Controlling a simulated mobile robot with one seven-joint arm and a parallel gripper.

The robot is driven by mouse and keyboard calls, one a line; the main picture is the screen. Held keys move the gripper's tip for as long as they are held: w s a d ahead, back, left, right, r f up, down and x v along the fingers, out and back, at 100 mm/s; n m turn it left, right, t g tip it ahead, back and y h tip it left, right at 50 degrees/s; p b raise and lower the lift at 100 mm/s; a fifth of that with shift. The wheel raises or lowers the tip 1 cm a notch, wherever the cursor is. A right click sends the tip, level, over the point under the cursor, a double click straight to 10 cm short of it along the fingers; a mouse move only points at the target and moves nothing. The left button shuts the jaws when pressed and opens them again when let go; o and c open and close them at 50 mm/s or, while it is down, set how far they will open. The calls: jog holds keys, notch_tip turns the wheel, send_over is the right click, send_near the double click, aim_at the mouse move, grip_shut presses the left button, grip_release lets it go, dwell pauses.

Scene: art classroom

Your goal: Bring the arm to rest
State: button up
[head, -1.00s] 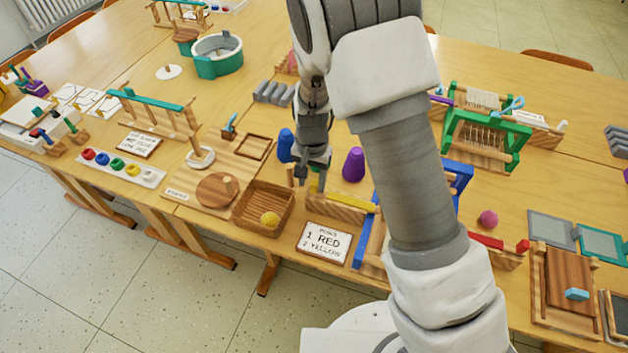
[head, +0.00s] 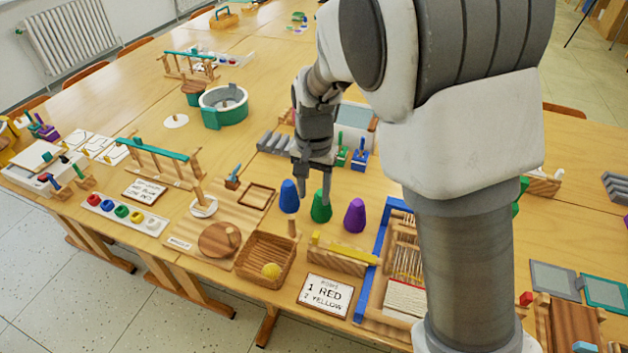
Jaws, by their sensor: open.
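My gripper (head: 313,198) points down over the table, with its fingers apart and nothing seen between them. It hangs near a blue cone (head: 289,196) on its left and a green cone (head: 321,207) just under or behind its right finger; I cannot tell whether it touches either. A purple cone (head: 355,215) stands to the right. My arm comes in from the right and hides a good part of the table there.
A teal round tub (head: 223,107) stands farther back.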

notch_tip(320, 180, up, 2)
jog(key=shift+r, duration=0.1)
dwell(0.5)
jog(key=s+d+r+n+t+y, duration=0.1)
jog(key=s+d+r+t, duration=0.1)
jog(key=s+d+r, duration=0.7)
jog(key=s+d+r+n+t+h, duration=0.1)
jog(key=s+d+r+n+t, duration=0.1)
jog(key=s+d+r, duration=0.4)
jog(key=s+d+t, duration=0.1)
jog(key=s+d, duration=0.2)
jog(key=s, duration=0.1)
jog(key=shift+s+t, duration=0.15)
jog(key=shift+t, duration=0.15)
dwell(0.9)
